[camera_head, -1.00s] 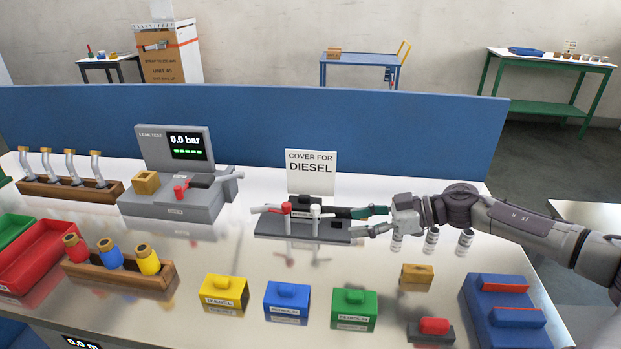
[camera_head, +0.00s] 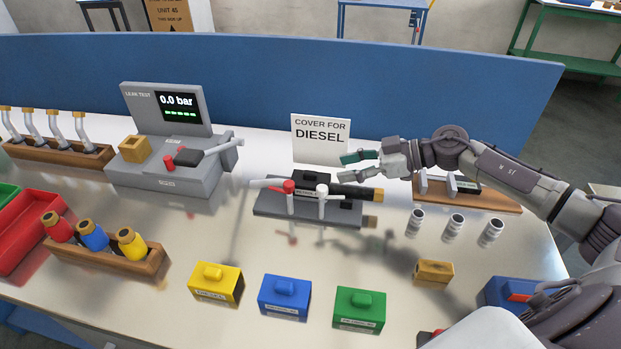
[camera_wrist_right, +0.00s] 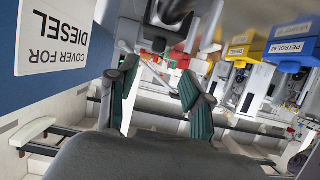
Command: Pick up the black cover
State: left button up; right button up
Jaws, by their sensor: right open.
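No loose cover in black is plain to me. The black pieces I see are on the grey fixture (camera_head: 270,209): a thick black bar (camera_head: 354,192) with a tan end, and a small dark block. The fixture also holds a red-capped and a white nozzle part. My right gripper (camera_head: 360,166) is open and empty, above and behind the black bar, apart from it, with its fingers pointing left. Its green-padded fingers also show in the right wrist view (camera_wrist_right: 158,95), nothing between them. My left gripper is not in view.
A sign (camera_head: 320,139) reading COVER FOR DIESEL stands behind the fixture. Yellow (camera_head: 215,284), blue (camera_head: 284,297) and green (camera_head: 359,309) covers line the front. The leak tester (camera_head: 172,180) stands left. Small cylinders (camera_head: 455,227) and a wooden block (camera_head: 433,273) are at right.

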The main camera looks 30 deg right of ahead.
aim_at(312, 172)
jog(key=x, duration=0.3)
jog(key=shift+w, duration=0.1)
jog(key=p+x, duration=0.2)
jog(key=x, duration=0.3)
jog(key=shift+w, duration=0.2)
jog(key=shift+s, duration=0.1)
jog(key=shift+c, duration=0.7)
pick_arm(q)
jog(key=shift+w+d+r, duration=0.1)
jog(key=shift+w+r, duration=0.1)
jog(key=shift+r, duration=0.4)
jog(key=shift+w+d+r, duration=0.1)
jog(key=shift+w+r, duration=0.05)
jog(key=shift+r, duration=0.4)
pick_arm(e)
grip_shut()
